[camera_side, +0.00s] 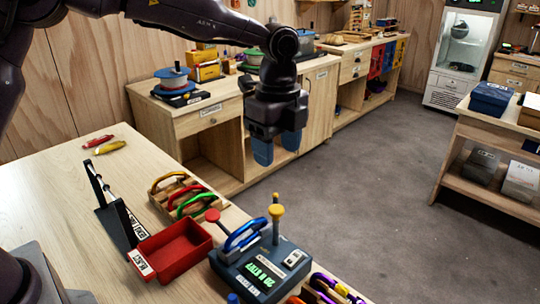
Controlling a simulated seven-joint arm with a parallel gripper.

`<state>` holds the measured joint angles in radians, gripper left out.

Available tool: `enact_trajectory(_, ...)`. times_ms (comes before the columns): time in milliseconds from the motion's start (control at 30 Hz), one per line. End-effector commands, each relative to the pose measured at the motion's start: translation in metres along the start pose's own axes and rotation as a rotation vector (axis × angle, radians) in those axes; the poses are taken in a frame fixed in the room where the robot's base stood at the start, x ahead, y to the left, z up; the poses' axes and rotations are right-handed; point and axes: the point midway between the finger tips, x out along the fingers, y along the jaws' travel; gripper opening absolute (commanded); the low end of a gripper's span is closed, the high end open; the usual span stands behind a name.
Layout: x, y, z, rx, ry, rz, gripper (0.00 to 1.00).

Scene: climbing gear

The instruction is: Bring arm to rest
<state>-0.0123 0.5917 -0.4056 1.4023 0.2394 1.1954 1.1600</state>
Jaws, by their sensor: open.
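My gripper (276,150) hangs from the dark arm near the upper middle of the view. Its blue fingertips point down and stand apart, with nothing seen between them. It is raised clear of the wooden workbench (60,190), and the floor and cabinets show behind it. Below it on the bench is a dark tester box (262,270) with a green display and a blue carabiner (243,236) on its top. A red tray (173,247) stands left of the tester. A wooden rack behind the tray holds yellow, red and green carabiners (190,198).
A dark angled stand (115,220) is left of the tray. A red and a yellow tool (110,147) lie farther back. More coloured carabiners (325,288) lie at the front edge. Cabinets (210,120) line the wall, and shelves (490,140) stand at right. The bench's left part is clear.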

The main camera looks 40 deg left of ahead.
Motion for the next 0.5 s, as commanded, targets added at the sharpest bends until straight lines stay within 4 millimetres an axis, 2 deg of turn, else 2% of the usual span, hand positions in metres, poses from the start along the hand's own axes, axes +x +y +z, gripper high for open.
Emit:
enact_trajectory(167,0.005,0.001,-0.002,-0.133,0.012,-0.001,0.59)
enact_trajectory(267,0.017,0.016,0.001,-0.284,0.005,0.027,0.59)
enact_trajectory(500,-0.006,0.068,0.031,-0.694,-0.017,-0.030,0.59)
